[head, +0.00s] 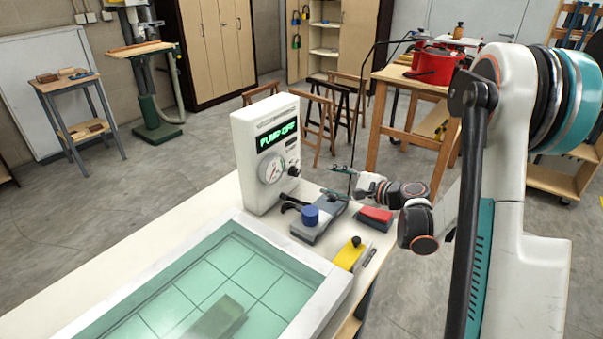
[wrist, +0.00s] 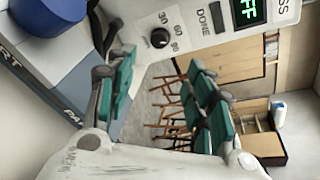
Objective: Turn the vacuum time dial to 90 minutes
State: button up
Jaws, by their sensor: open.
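The vacuum time dial is a small round black knob (wrist: 160,38) on the white pump box in the wrist view, with 30, 60 and 90 printed around it. Its pointer is too small to read for certain. The knob also shows on the right side of the pump box (head: 256,185) in the head view (head: 293,171). The box's green display reads PUMP OFF. My gripper (head: 337,181) is open and empty to the right of the box, apart from it. In the wrist view, its teal fingers (wrist: 160,62) are spread wide, with the dial beyond the gap between their tips.
A grey-blue base with a blue knob (head: 310,214) sits below my gripper. A red-topped block (head: 376,216) and a yellow piece (head: 350,254) lie near the table's right edge. A glass-topped white frame (head: 310,262) fills the front. A dark DONE button (wrist: 217,17) is near the dial.

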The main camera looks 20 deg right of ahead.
aim_at(298, 173)
jog(key=b+x, duration=0.3)
jog(key=x, duration=0.9)
jog(key=shift+f+b, duration=0.1)
jog(key=shift+b, duration=0.25)
jog(key=shift+x, duration=0.9)
jog(key=c, duration=1.1)
